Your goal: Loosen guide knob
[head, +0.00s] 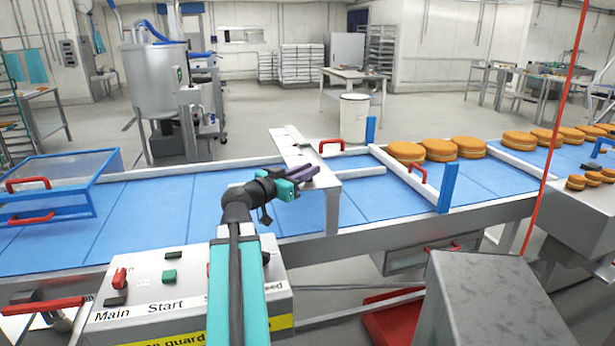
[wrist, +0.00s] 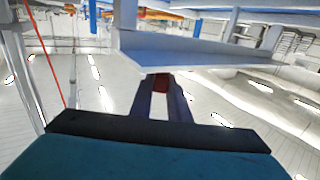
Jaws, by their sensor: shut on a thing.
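My gripper (head: 312,174) reaches from the front to the upright grey metal bracket at the near side of the conveyor. Its dark fingers are level and end close to the bracket's face. In the wrist view my gripper (wrist: 162,90) is shut on a small red knob (wrist: 160,82), which sits between the fingertips just under a grey metal plate (wrist: 200,52). The fingers hide most of the knob, and I cannot tell how far it is turned. In the head view the knob is hidden by the fingers. The bracket (head: 333,205) stands upright beside the blue belt.
The blue belt (head: 150,215) runs across the view. White guide rails (head: 405,178) with blue posts (head: 447,187) and red handles stand right of the bracket. Several filled rounds (head: 470,147) lie farther right. A control box (head: 185,285) is at the front, a blue-framed guard (head: 90,165) at left.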

